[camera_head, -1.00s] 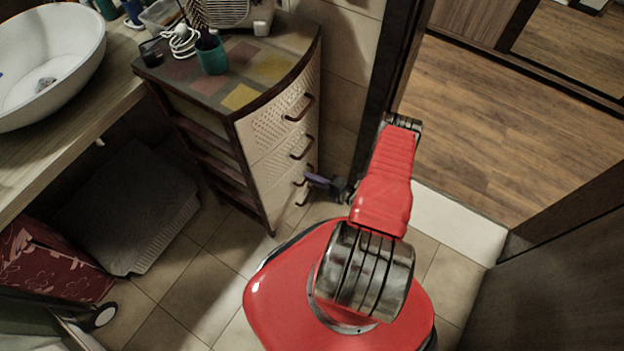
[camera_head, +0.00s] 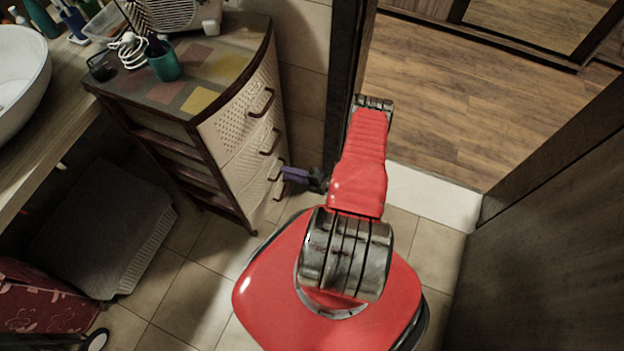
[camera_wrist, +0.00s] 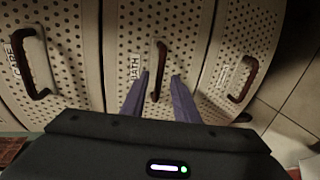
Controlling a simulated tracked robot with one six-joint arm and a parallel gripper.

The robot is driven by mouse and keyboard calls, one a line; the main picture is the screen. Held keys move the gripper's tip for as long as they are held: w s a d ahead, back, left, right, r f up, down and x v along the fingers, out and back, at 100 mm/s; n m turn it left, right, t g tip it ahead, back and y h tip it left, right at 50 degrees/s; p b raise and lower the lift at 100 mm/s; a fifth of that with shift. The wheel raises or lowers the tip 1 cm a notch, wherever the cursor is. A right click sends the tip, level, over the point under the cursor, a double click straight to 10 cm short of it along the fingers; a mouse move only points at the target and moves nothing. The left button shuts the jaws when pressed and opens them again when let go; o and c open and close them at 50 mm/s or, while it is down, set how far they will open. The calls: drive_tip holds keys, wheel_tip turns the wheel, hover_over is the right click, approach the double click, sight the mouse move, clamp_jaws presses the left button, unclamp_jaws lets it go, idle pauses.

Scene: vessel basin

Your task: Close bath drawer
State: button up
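The bath drawer (camera_wrist: 130,30) has a pale perforated front with a "BATH" label and a brown handle (camera_wrist: 158,70). It is the middle of three fronts in the wrist view. My gripper (camera_wrist: 159,90) is open, its two purple fingers on either side of that handle with gaps showing. In the head view my gripper (camera_head: 292,175) is at the lower front of the drawer cabinet (camera_head: 235,125), beside a lower handle. How far the bath drawer stands out is hard to tell. My arm does not hide the upper handles.
The cabinet top (camera_head: 215,65) holds a teal cup (camera_head: 164,64), a white cable and other items. A grey mat-like item (camera_head: 100,225) lies left of the cabinet. A doorway with a white threshold (camera_head: 430,195) is at right, beside a dark door (camera_head: 560,200). Tiled floor surrounds my base.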

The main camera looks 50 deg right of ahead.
drive_tip(key=v, duration=1.1)
drive_tip(key=shift+s, duration=0.35)
drive_tip(key=shift+d, duration=0.1)
